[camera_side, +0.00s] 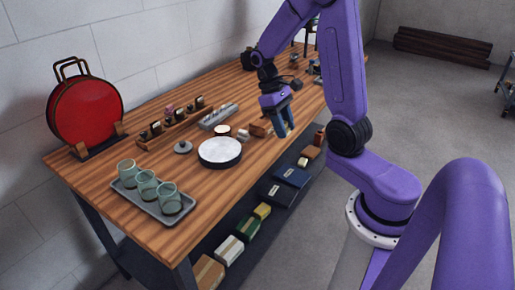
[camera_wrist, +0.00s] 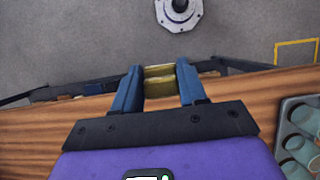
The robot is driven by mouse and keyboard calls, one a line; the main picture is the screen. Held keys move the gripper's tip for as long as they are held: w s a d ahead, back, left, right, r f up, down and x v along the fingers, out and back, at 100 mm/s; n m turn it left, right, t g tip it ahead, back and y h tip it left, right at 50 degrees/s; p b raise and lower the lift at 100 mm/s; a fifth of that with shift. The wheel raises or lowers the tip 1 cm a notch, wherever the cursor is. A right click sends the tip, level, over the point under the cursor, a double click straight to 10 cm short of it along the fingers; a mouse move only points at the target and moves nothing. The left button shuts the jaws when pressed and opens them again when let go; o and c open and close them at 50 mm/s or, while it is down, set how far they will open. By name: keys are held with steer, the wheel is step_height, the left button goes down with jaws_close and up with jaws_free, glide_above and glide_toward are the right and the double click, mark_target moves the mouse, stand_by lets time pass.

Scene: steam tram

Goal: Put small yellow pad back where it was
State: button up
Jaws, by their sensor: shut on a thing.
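My gripper (camera_side: 284,125) is over the wooden table near its right long edge in the side view, pointing down. In the wrist view its two blue fingers (camera_wrist: 160,90) are shut on a small yellow pad (camera_wrist: 159,73), which spans the gap between them. In the side view the pad is too small or hidden by the fingers to make out.
Boxes lie on the shelf below.

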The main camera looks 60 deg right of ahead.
steer(key=shift+s, duration=0.3)
steer(key=w+d+f, duration=0.3)
steer(key=w+f, duration=0.1)
steer(key=w, duration=0.4)
glide_above(262, 149)
steer(key=f, duration=0.5)
steer(key=shift+w+a+f, duration=0.15)
steer(key=shift+w+a, duration=0.05)
steer(key=shift+w, duration=0.15)
steer(key=shift+w+f, duration=0.1)
steer(key=shift+f, duration=0.1)
steer(key=shift+w+d+f, duration=0.15)
steer(key=shift+f, duration=1.55)
steer(key=o, duration=1)
steer(key=shift+f, duration=0.15)
